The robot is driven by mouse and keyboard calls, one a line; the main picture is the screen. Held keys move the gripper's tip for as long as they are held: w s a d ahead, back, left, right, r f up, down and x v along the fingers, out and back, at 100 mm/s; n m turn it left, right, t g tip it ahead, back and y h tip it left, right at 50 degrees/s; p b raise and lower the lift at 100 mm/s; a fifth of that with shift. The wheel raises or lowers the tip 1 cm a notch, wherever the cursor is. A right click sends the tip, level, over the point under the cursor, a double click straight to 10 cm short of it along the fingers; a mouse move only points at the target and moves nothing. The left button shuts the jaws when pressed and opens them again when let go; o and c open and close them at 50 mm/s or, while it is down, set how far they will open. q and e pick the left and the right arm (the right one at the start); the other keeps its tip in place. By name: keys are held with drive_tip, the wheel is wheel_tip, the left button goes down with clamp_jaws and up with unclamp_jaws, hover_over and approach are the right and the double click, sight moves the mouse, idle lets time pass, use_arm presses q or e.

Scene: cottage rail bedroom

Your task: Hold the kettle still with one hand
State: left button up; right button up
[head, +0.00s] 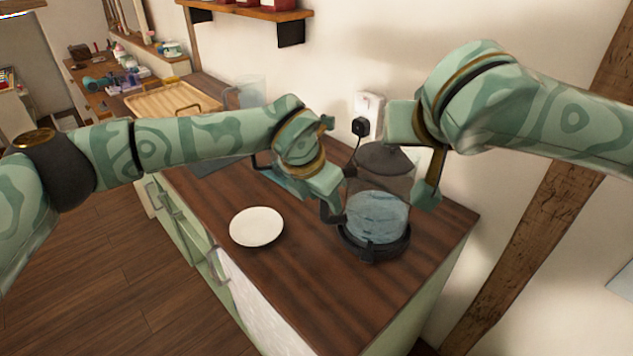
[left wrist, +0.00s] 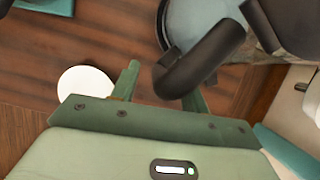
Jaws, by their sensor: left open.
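The kettle (head: 377,215) stands upright on its dark round base at the counter's right end. It has a clear body with bluish water, a dark lid and a dark handle. My left gripper (head: 328,172) is open at the kettle's left, by the handle. In the left wrist view the dark handle (left wrist: 205,66) reaches between the spread fingers of the left gripper (left wrist: 162,84); contact cannot be told. My right gripper (head: 415,158) is at the kettle's upper right, its fingers apart, with one beside the body. Whether it touches the kettle is unclear.
A white plate (head: 257,227) lies on the wooden counter (head: 310,285) left of the kettle. A black plug (head: 360,127) with a cord is in the wall socket behind. A wooden tray (head: 172,100) lies farther back. The counter's front area is clear.

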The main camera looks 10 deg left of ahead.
use_arm(q)
drive_tip(key=shift+w+d+f, duration=0.1)
drive_tip(key=shift+f, duration=0.15)
clamp_jaws()
idle(2.3)
